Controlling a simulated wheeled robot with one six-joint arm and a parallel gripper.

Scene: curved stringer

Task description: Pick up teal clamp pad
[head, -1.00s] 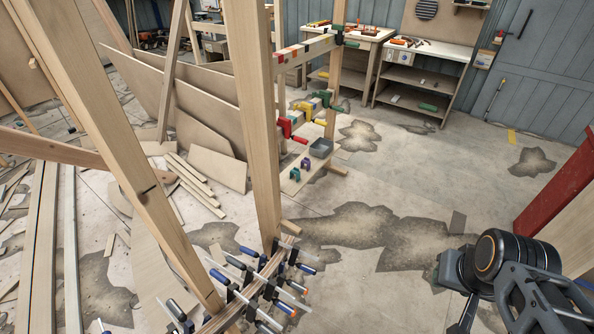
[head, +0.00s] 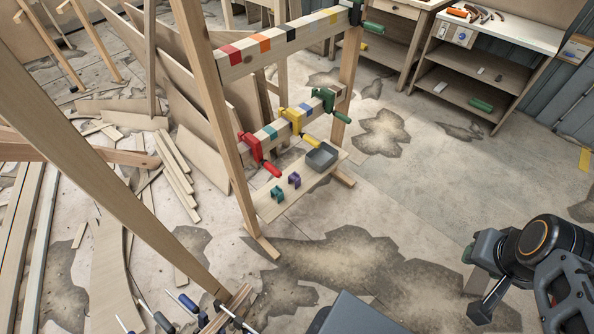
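The teal clamp pad (head: 277,196) is a small, notched teal piece standing on the low wooden shelf board (head: 268,211) of a wooden rack. A similar purple pad (head: 294,180) stands just behind and to its right, apart from it. My arm shows at the lower right, with what looks like part of my gripper (head: 487,302) at its left end. It is well to the right of the teal pad and does not touch it. Its fingers cannot be made out clearly. Nothing covers the teal pad.
A grey bin (head: 322,157) sits on the same board behind the pads. Red (head: 251,146), yellow (head: 292,120) and green (head: 325,98) clamps grip the rail above. A slanted beam (head: 110,190) and more clamps (head: 180,310) are at left. Stained floor (head: 400,230) right of the rack is clear.

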